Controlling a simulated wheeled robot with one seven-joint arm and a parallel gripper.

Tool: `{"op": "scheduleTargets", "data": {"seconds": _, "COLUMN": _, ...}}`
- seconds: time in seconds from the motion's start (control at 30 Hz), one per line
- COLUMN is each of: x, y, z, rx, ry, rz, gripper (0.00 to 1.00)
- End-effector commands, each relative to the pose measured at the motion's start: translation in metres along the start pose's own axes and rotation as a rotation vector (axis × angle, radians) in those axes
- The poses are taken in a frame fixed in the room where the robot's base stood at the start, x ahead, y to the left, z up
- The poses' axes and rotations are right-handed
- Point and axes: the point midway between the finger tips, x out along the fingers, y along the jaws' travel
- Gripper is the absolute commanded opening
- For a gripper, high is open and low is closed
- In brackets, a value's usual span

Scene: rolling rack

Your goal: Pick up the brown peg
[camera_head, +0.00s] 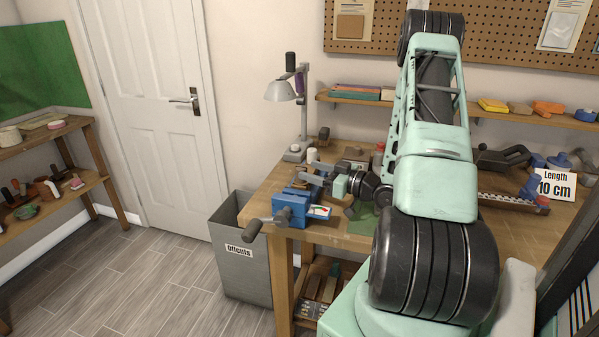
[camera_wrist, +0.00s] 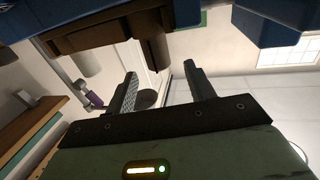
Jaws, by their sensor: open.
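My gripper (camera_head: 308,175) is just above the blue vise (camera_head: 291,207) at the near left corner of the workbench. In the wrist view my gripper (camera_wrist: 160,82) shows two dark fingers spread apart with nothing held between them. A brown upright piece (camera_wrist: 152,42), which looks like the brown peg, projects from beside the brown jaw parts of the vise (camera_wrist: 280,22). It lies past the fingertips in that picture and is not between them. In the head view I cannot make out the peg among the vise, my gripper and wrist.
A desk lamp (camera_head: 281,90) stands behind my gripper on the workbench (camera_head: 345,228). A grey offcuts bin (camera_head: 238,275) stands left of the bench. A "Length 10 cm" sign (camera_head: 554,185) and tools are at the right. Floor at the left is clear.

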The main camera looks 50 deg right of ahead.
Motion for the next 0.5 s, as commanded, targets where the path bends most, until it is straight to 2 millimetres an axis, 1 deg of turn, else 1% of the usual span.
{"op": "scheduleTargets", "data": {"seconds": 0.03, "x": 0.006, "y": -0.001, "z": -0.002, "rx": 0.001, "ry": 0.001, "rz": -0.003, "gripper": 0.54}}
{"op": "scheduleTargets", "data": {"seconds": 0.23, "x": 0.019, "y": 0.000, "z": 0.000, "rx": 0.001, "ry": -0.001, "rz": -0.002, "gripper": 0.54}}
{"op": "scheduleTargets", "data": {"seconds": 0.5, "x": 0.057, "y": 0.000, "z": 0.003, "rx": 0.000, "ry": -0.001, "rz": -0.002, "gripper": 0.54}}
